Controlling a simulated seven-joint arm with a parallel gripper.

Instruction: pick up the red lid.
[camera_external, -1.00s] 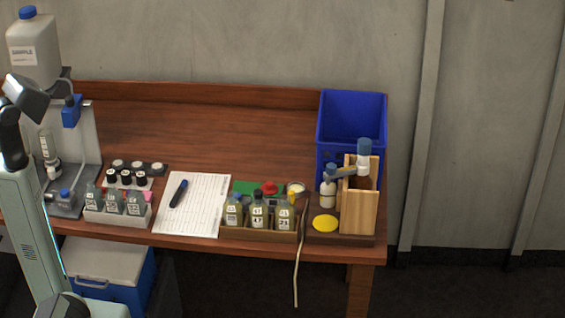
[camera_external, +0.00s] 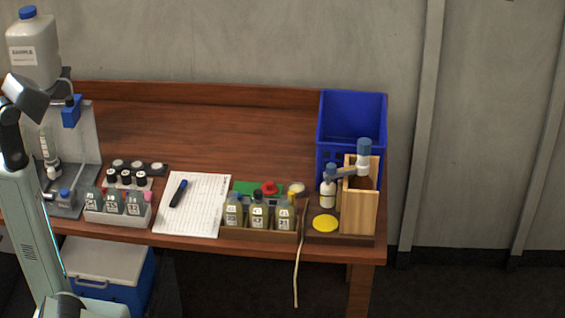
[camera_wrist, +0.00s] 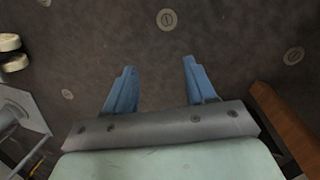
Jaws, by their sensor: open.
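The red lid is not in the wrist view. In the external view my arm stands at the far left and the fingers are not visible.
A blue crate (camera_external: 352,105), a wooden holder (camera_external: 358,210) and a white bottle (camera_external: 328,190) stand right of the lid. A yellow disc (camera_external: 325,223) lies near the front. A paper sheet (camera_external: 205,208) with a pen (camera_external: 178,193) lies left. The table's back middle is clear.

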